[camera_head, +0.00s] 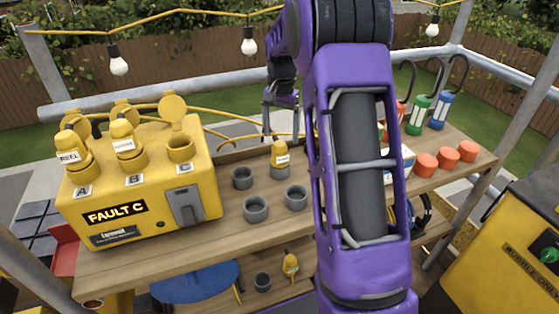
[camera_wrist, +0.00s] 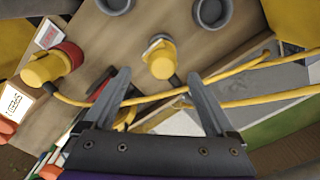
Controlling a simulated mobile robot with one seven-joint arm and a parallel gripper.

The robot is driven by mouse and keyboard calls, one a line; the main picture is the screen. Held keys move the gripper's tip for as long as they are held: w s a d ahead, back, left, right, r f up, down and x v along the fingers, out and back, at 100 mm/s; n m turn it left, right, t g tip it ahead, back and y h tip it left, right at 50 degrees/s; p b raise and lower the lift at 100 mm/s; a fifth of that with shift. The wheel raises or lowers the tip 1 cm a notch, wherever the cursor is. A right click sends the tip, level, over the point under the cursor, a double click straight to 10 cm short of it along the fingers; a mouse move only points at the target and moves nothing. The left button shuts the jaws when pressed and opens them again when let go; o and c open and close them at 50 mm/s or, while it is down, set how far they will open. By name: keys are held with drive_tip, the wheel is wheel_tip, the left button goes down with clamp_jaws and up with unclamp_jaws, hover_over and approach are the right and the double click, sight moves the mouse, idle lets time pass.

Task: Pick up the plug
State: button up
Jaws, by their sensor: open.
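A yellow plug (camera_head: 280,153) with a white label stands upright in a grey holder on the wooden bench, left of my purple arm. A yellow cable runs by it. In the wrist view a yellow plug (camera_wrist: 161,60) lies just beyond the fingertips, roughly between them and not touched. Another yellow plug (camera_wrist: 42,68) with a red ring shows at the left there. My gripper (camera_head: 281,106) is above and behind the bench plug in the head view; in the wrist view its fingers (camera_wrist: 158,80) are spread and empty.
A yellow box (camera_head: 140,195) marked FAULT C has plugs at A and B; socket C (camera_head: 181,150) has its cap raised. Grey cups (camera_head: 255,208) stand empty nearby. Orange caps (camera_head: 448,157) and coloured hooked lamps (camera_head: 418,115) are at the right. Yellow cables cross behind the plug.

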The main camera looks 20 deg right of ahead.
sight(280, 143)
drive_tip(key=shift+w+a+f+b, duration=0.1)
drive_tip(key=shift+f+b, duration=0.2)
drive_tip(key=shift+f, duration=1.4)
drive_tip(key=shift+a+f+b, duration=0.1)
drive_tip(key=shift+f+b, duration=0.15)
drive_tip(key=shift+f, duration=1.45)
clamp_jaws()
